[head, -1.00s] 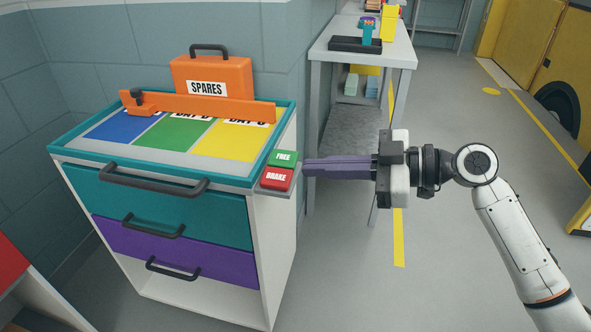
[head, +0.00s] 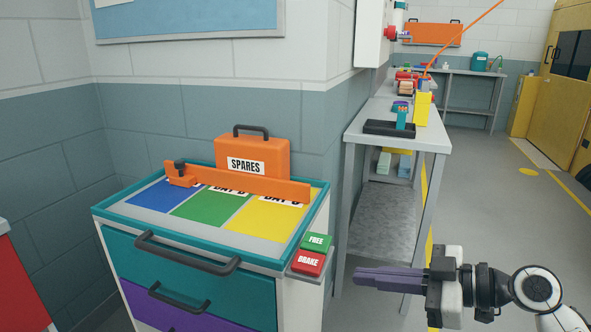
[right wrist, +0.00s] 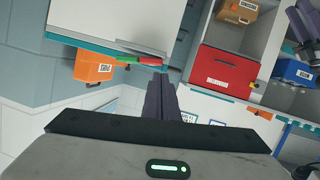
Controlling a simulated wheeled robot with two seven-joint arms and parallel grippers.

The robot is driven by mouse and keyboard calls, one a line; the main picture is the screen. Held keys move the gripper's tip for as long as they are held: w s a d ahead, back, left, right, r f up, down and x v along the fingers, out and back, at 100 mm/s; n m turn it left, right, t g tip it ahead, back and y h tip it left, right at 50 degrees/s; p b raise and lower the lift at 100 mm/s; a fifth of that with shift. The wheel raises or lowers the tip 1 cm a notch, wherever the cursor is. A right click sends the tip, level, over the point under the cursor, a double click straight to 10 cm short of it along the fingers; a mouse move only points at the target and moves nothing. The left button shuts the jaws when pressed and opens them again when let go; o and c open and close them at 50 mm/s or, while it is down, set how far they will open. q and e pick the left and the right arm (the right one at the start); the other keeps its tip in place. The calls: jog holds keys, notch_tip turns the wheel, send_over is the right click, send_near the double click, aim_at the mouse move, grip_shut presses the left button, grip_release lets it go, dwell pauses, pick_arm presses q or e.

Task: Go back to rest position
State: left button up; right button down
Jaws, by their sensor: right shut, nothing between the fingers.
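My right gripper (head: 358,278) is in the lower right of the head view, its purple fingers together, empty and pointing left. It is apart from the cart, to the right of and a little below the green FREE button (head: 316,242) and red BRAKE button (head: 309,262). In the right wrist view my purple fingers (right wrist: 160,82) are also together, with the buttons seen beyond them. My left gripper is not clearly in the head view; a purple shape (right wrist: 303,25) at the upper right of the wrist view may be part of it.
The teal-topped cart (head: 110,213) stands against the wall, carrying an orange SPARES case (head: 252,158) and an orange bar (head: 250,186). A grey workbench (head: 432,138) stands behind my right gripper. Open floor (head: 500,200) lies to the right. A red item (head: 22,285) is at the left edge.

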notch_tip(320, 180, down, 12)
jog(key=s+m+h+p, duration=0.2)
jog(key=s+m+h, duration=0.1)
jog(key=m, duration=0.2)
jog(key=s+f+m+h+p, duration=0.2)
jog(key=s+f+m+h, duration=0.1)
jog(key=s+f, duration=0.4)
jog(key=s+a+f+m+h+p, duration=0.1)
jog(key=s+f, duration=0.5)
jog(key=s, duration=0.6)
jog(key=m+h+p, duration=0.1)
jog(key=m+h, duration=0.1)
jog(key=shift+a+f+t+h+p, duration=0.15)
jog(key=shift+f+t+h+p, duration=0.15)
jog(key=shift+f+p, duration=0.05)
jog(key=shift+s, duration=0.1)
